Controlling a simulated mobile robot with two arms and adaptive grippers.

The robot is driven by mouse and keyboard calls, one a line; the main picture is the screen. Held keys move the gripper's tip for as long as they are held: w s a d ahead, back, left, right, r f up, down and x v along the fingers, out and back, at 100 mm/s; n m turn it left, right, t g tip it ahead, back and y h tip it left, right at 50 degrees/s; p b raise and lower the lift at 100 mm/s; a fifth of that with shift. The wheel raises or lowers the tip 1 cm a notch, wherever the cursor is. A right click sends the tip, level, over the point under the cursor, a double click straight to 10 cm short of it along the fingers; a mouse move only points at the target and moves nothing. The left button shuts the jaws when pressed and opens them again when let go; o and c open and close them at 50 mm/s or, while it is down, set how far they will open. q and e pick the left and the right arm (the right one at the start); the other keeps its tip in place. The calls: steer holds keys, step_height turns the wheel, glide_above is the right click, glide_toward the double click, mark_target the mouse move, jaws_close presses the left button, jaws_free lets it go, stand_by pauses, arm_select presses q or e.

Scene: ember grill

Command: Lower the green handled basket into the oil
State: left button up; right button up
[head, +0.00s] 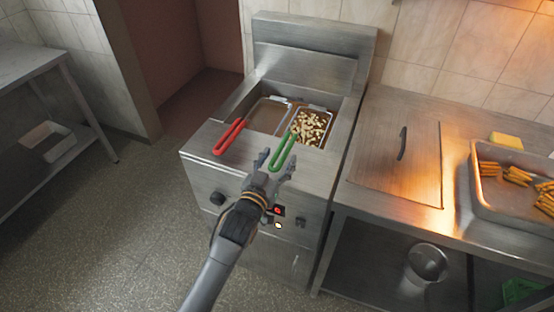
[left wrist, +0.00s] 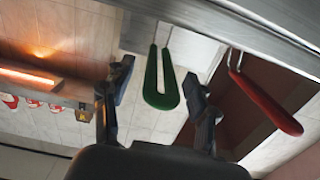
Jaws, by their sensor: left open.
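The green handled basket has a green loop handle (head: 283,152) that sticks out over the front of the steel fryer (head: 230,180). Its wire basket (head: 312,127) holds pale cut pieces and sits in the right part of the fryer well. The red handled basket (head: 229,137) is to its left and looks empty. My left gripper (head: 275,166) is open just in front of the green handle. In the left wrist view the green handle (left wrist: 161,85) lies between the spread fingers of the left gripper (left wrist: 158,95), with gaps on both sides. My right gripper is not in view.
The red handle (left wrist: 265,100) is close beside the left gripper in the left wrist view. A steel counter with a lidded section (head: 395,165) stands right of the fryer. A tray (head: 480,205) of browned pieces and a yellow block (head: 506,140) are on it. The floor at left is clear.

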arm_select(q)
steer(key=v, duration=1.2)
steer(key=s+a+f+g+y, duration=0.1)
steer(key=s+a+f+g, duration=0.15)
steer(key=f, duration=0.95)
steer(key=s+a+f+g+y, duration=0.1)
steer(key=s+a+f+g, duration=0.2)
steer(key=f, duration=0.9)
steer(key=s+a+f+g+y, duration=0.15)
steer(key=s+f, duration=0.25)
steer(key=f, duration=0.7)
steer(key=s+a+f+g, duration=0.3)
steer(key=s+f, duration=0.3)
steer(key=s, duration=0.4)
steer(key=s+a+f+g+y, duration=0.1)
steer(key=s+a+f+g, duration=0.1)
steer(key=s+f, duration=0.5)
steer(key=s+a+f+n+g+y, duration=0.1)
steer(key=s+a+f+g, duration=0.2)
steer(key=s, duration=1.1)
step_height(320, 180, down, 3)
steer(key=shift+a+f+g, duration=0.25)
steer(key=shift+a+g, duration=0.05)
steer(key=shift+a, duration=0.25)
